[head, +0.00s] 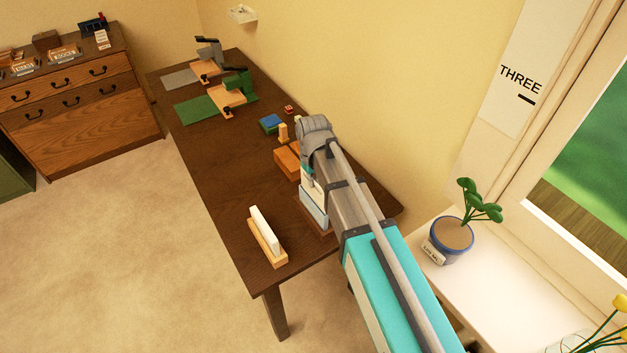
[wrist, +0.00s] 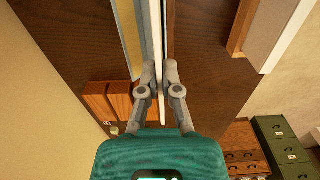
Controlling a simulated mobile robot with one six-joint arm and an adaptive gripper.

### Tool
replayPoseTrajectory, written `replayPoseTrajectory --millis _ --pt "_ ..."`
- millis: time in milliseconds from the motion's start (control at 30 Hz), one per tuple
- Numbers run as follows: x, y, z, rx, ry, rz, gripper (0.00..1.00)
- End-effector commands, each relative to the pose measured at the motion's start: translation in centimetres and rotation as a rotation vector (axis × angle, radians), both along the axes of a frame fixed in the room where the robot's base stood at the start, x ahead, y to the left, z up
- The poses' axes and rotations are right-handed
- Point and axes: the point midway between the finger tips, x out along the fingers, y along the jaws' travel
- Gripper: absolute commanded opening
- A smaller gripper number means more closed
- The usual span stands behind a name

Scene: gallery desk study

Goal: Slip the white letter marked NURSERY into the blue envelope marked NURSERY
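My gripper (wrist: 159,68) is shut on a thin white letter (wrist: 158,30), seen edge-on between the fingers in the wrist view; its marking does not show. In the head view my arm hides the fingertips, and a strip of white shows beside the arm (head: 309,177). Below it a pale blue envelope (head: 313,208) stands upright on a brown base at the desk's right side. In the wrist view a pale blue and cream edge (wrist: 128,40) lies just left of the held letter. No NURSERY marking is readable, and I cannot tell whether the letter is inside the envelope.
A wooden rack (head: 270,254) with white letters (head: 263,229) stands at the desk's near edge. Orange-brown blocks (head: 287,160), a blue-green pad (head: 271,123) and two stamping presses (head: 233,90) are farther back. A potted plant (head: 452,240) stands on the sill. The desk's left middle is clear.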

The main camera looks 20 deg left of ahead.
Motion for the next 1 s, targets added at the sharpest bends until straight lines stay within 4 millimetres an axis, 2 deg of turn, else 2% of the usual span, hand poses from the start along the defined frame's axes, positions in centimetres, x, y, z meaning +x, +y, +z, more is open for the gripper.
replayPoseTrajectory --millis 100,500,1000 --pt "0.0 0.0 -1.0 0.000 0.000 0.000 0.00" --pt "0.0 -0.1 -2.8 0.000 0.000 -0.001 0.00" --pt "0.1 -0.1 -3.1 0.000 0.000 -0.001 0.00"
